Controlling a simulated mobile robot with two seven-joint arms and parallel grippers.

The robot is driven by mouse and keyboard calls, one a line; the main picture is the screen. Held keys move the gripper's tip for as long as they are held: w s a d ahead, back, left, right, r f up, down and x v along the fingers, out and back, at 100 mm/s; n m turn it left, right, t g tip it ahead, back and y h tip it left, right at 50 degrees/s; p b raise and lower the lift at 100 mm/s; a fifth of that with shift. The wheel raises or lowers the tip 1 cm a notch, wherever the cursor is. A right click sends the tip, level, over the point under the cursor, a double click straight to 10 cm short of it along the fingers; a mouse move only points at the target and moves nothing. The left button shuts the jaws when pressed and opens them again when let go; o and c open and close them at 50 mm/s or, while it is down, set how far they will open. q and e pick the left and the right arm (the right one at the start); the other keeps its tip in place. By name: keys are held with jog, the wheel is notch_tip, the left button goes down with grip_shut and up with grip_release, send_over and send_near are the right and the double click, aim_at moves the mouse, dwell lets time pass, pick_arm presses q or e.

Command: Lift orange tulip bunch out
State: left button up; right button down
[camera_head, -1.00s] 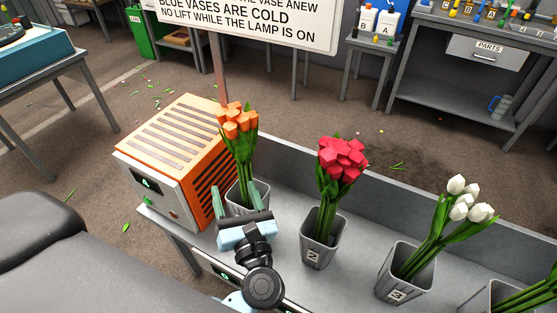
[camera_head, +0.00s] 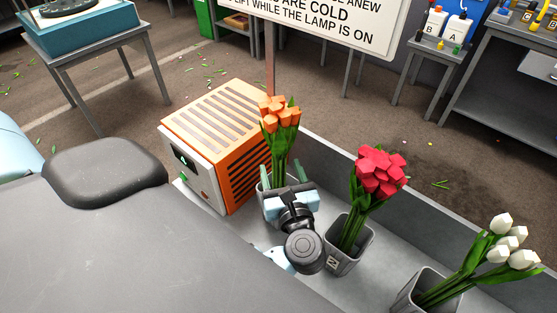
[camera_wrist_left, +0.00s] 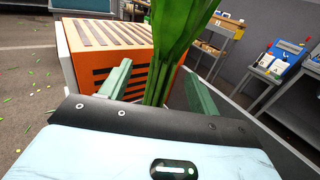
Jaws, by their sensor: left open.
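The orange tulip bunch (camera_head: 281,112) stands upright in a grey vase (camera_head: 268,208) beside the orange box. Its green stems show close up in the left wrist view (camera_wrist_left: 165,75). My left gripper (camera_head: 283,179) is open at the bunch. In the left wrist view its two fingers (camera_wrist_left: 158,88) stand on either side of the stems, with room between fingers and stems. The gripper hides part of the vase and the lower stems in the head view. My right gripper is not in view.
An orange slatted box (camera_head: 222,130) with a small dark display stands left of the vase. Red tulips (camera_head: 380,172) stand in vase 2 (camera_head: 350,250), white tulips (camera_head: 512,242) farther right. A sign (camera_head: 350,25) partly reads "lift while the lamp is on". A low wall runs behind the vases.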

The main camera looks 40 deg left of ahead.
aim_at(281, 164)
pick_arm(q)
jog(key=p+x, duration=0.1)
jog(key=x, duration=0.3)
jog(key=shift+w+d+r, duration=0.15)
jog(key=shift+w+d, duration=0.05)
jog(key=shift+w+a, duration=0.2)
jog(key=shift+a, duration=0.1)
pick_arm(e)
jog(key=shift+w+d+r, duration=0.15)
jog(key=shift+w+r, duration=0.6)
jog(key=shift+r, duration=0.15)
pick_arm(q)
jog(key=shift+f, duration=0.2)
jog(key=c, duration=1.3)
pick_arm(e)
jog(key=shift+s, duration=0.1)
pick_arm(q)
jog(key=shift+r, duration=0.15)
